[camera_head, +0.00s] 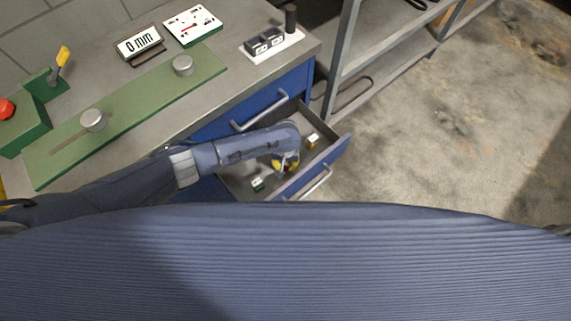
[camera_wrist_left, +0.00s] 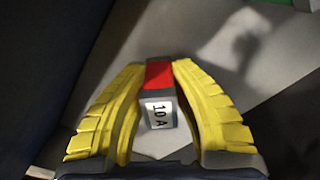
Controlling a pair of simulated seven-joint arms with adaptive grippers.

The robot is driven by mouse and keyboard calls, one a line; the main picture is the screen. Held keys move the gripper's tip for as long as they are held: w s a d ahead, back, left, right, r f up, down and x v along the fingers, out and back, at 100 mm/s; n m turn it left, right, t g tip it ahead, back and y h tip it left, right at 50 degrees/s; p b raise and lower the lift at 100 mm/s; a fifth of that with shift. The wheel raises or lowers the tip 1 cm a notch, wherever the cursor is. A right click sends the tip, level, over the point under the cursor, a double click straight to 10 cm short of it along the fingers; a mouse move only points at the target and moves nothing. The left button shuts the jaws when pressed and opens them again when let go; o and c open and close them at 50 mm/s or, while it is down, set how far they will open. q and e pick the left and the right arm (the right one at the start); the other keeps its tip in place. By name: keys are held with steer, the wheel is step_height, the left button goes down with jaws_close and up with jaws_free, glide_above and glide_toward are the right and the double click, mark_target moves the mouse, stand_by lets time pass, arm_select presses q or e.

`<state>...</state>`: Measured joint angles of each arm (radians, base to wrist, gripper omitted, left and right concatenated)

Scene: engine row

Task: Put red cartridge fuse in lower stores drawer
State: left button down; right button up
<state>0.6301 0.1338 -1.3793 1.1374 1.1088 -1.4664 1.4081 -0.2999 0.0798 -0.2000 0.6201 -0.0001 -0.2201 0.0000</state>
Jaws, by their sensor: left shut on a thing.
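The red cartridge fuse (camera_wrist_left: 159,75) is between the yellow fingers of my left gripper (camera_wrist_left: 160,80) in the left wrist view. I cannot tell whether the fuse touches the drawer floor. My right gripper does not show.
The drawer also holds a green-and-white block (camera_head: 257,184) and a yellow-and-white block (camera_head: 313,141). The upper blue drawer (camera_head: 270,98) is shut. A bench with a green fixture (camera_head: 130,105) stands above, and a metal shelf rack (camera_head: 345,50) stands to the right.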

arm_select(q)
steer(key=shift+f, duration=0.1)
steer(key=c, duration=1.3)
jaws_free()
steer(key=shift+o, duration=0.2)
step_height(320, 180, up, 12)
steer(key=shift+r, duration=0.15)
